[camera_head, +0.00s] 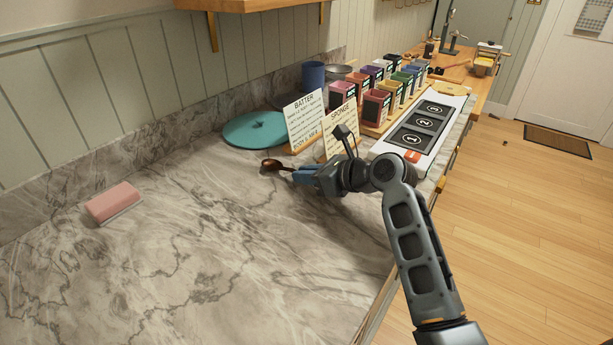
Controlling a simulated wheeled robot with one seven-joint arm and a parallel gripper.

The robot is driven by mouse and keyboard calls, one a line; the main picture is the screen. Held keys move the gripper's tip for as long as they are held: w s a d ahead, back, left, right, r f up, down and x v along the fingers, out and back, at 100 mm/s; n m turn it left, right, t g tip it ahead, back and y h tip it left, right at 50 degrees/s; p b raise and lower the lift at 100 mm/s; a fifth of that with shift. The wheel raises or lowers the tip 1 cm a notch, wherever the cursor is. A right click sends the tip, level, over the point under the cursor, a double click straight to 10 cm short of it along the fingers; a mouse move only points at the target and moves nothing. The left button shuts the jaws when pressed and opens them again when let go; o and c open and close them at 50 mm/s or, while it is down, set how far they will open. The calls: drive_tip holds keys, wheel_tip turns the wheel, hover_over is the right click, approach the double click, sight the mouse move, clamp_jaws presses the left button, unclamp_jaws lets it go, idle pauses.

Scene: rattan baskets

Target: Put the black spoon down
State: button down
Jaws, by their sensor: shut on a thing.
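The spoon (270,164) shows a dark brown bowl and a short length of handle, above or on the grey marble counter (200,250). Its bowl points left. My gripper (297,174) is shut on the spoon's handle, with the fingers reaching left from the wrist. The gripper hides the rest of the handle. I cannot tell whether the spoon touches the counter.
A pink block (113,203) lies at the left. A teal round board (255,129), a "BATTER" card (306,119) and a "SPONGE" card (339,128) stand behind my gripper. Coloured boxes (376,107) and a numbered mat (402,159) are farther right. The front counter is clear.

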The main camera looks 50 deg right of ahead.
drive_tip(key=shift+f, duration=0.25)
drive_tip(key=c, duration=1.1)
unclamp_jaws()
drive_tip(key=shift+f, duration=0.1)
